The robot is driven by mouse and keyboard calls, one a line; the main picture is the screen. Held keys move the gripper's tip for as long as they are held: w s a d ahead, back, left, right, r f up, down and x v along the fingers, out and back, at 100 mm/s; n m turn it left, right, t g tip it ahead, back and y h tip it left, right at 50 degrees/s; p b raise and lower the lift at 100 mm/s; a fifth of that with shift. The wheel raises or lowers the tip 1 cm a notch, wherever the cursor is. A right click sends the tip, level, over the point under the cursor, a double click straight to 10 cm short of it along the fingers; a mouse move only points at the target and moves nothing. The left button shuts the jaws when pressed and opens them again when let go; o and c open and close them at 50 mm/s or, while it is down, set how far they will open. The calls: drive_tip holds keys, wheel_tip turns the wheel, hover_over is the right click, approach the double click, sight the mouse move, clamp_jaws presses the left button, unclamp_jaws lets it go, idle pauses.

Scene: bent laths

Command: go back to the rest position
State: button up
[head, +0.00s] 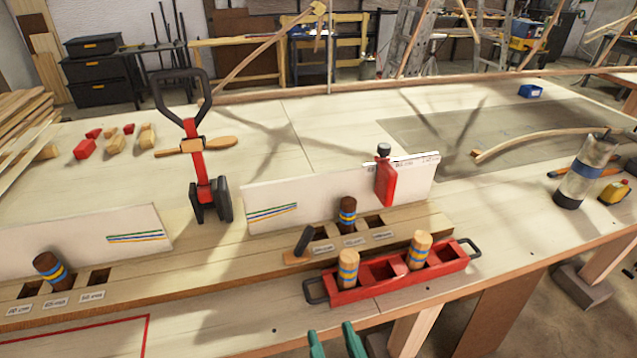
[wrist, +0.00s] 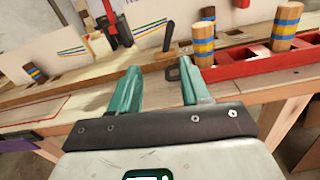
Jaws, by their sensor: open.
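My gripper (wrist: 159,88) has two green fingers that stand apart with nothing between them. In the head view only the fingertips (head: 333,342) show at the bottom edge, in front of the bench's front edge. A red tray (head: 375,293) with two light wooden pegs (head: 419,250) banded blue and yellow sits beyond the gripper, to its right. A wooden block with slots (head: 355,241) behind the tray holds a dark banded peg (head: 346,215). Another dark banded peg (head: 52,268) leans in a slotted board at the left. The fingers touch none of these.
A clear cylinder (head: 588,170) and a bent lath (head: 550,137) are at the right. Red pieces (head: 85,149) lie at the back left.

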drive_tip(key=s+d+f+m+g+h, duration=0.2)
drive_tip(key=d+f+m+g+h, duration=0.25)
drive_tip(key=d+m, duration=0.75)
drive_tip(key=s+d+f+m+g+h, duration=0.1)
drive_tip(key=d+f+m+g+h, duration=0.3)
drive_tip(key=d+m, duration=0.8)
drive_tip(key=s+f+m+g+y, duration=0.1)
drive_tip(key=s+f+m+g, duration=0.3)
drive_tip(key=s+m, duration=0.3)
drive_tip(key=s+d+f+m+g+y, duration=0.1)
drive_tip(key=s+f+m+g+y, duration=0.1)
drive_tip(key=s+f+m+g, duration=0.2)
drive_tip(key=s+f+m, duration=0.1)
drive_tip(key=s+m, duration=0.2)
drive_tip(key=s, duration=0.1)
drive_tip(key=shift+s+f+m, duration=0.3)
drive_tip(key=shift+m, duration=0.1)
drive_tip(key=shift+d, duration=0.1)
